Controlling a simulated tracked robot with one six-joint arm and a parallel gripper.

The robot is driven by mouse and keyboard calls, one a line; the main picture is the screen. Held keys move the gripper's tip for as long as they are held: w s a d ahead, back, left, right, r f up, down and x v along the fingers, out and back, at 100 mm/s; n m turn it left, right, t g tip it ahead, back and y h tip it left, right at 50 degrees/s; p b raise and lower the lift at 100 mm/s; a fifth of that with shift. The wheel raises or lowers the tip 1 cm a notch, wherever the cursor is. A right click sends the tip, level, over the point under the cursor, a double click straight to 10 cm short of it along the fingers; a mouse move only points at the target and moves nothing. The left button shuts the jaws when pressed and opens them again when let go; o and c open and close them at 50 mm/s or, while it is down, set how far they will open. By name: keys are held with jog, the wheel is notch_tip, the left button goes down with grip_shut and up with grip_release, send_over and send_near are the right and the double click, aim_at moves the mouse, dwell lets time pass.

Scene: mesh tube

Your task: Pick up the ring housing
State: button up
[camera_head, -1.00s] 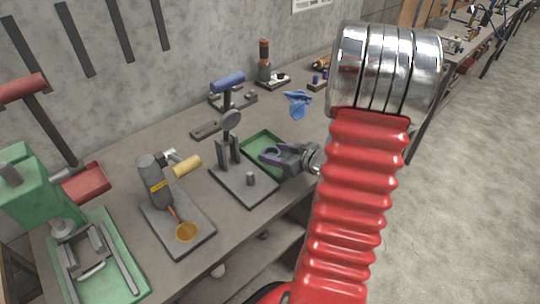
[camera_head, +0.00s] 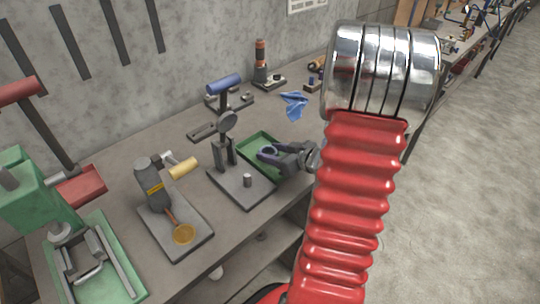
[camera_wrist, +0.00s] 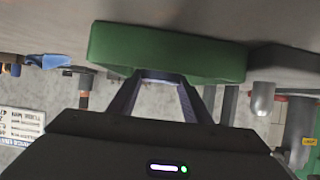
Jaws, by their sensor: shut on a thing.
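The green tray (camera_head: 252,142) lies on the bench. My gripper (camera_head: 268,152) reaches over it from the right, with its fingertips over the tray. A small bluish ring-shaped piece, the ring housing (camera_head: 265,149), shows at the fingertips; its outline blends with the fingers. In the wrist view my gripper (camera_wrist: 158,80) is shut on a pale piece, the ring housing (camera_wrist: 160,76), of which only a thin strip shows. The green tray (camera_wrist: 170,50) fills the area beyond the fingertips there. Whether the housing touches the tray is not clear.
A soldering-type tool on a plate (camera_head: 155,190) and a green press (camera_head: 35,195) stand farther left. A blue cloth (camera_head: 294,104) lies behind the tray. Bare floor is at right.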

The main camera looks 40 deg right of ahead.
notch_tip(320, 180, up, 9)
jog(key=shift+r, duration=0.15)
dwell(0.4)
jog(key=shift+a, duration=0.1)
dwell(0.4)
